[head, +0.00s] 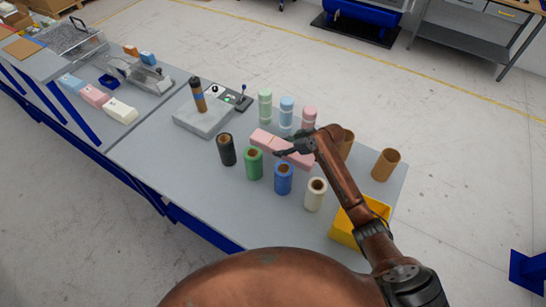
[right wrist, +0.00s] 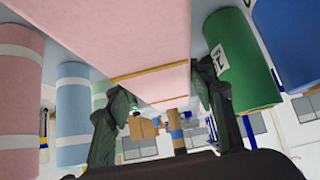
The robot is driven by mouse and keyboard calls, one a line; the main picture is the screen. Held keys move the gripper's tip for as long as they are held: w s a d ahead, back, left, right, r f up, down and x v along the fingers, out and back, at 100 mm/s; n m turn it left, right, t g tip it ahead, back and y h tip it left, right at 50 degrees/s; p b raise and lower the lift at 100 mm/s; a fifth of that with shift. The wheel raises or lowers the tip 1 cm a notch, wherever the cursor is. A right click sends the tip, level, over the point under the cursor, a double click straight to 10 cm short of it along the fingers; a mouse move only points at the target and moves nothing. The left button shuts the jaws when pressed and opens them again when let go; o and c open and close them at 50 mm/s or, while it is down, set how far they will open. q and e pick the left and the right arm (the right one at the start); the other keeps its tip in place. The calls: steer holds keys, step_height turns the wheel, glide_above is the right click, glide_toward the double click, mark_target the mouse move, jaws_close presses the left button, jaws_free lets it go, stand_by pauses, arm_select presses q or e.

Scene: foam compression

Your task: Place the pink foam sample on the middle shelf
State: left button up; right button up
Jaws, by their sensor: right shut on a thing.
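A long pink foam block (head: 262,140) is over the middle of the grey table, between two rows of rolls. My right gripper (head: 284,152) is shut on it near its middle. In the right wrist view, the pink block (right wrist: 150,50) fills the upper middle, and the fingers (right wrist: 163,97) stand on either side of it. I cannot tell whether the block touches the table. A smaller pink sample (head: 95,96) lies between a blue and a white one on the left table. No shelf is clearly recognisable as the middle one. My left gripper is not in view.
Black, green (head: 253,163), blue (head: 283,179) and white rolls stand in front of the block. Green, blue and pink (head: 309,118) rolls stand behind. Brown rolls (head: 385,165) and a yellow bin (head: 346,233) are at right.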

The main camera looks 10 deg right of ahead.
step_height(320, 180, down, 2)
steer(key=shift+w+f, duration=0.1)
steer(key=shift+f, duration=2.05)
steer(key=shift+f, duration=0.2)
steer(key=o, duration=1)
steer(key=shift+r, duration=0.1)
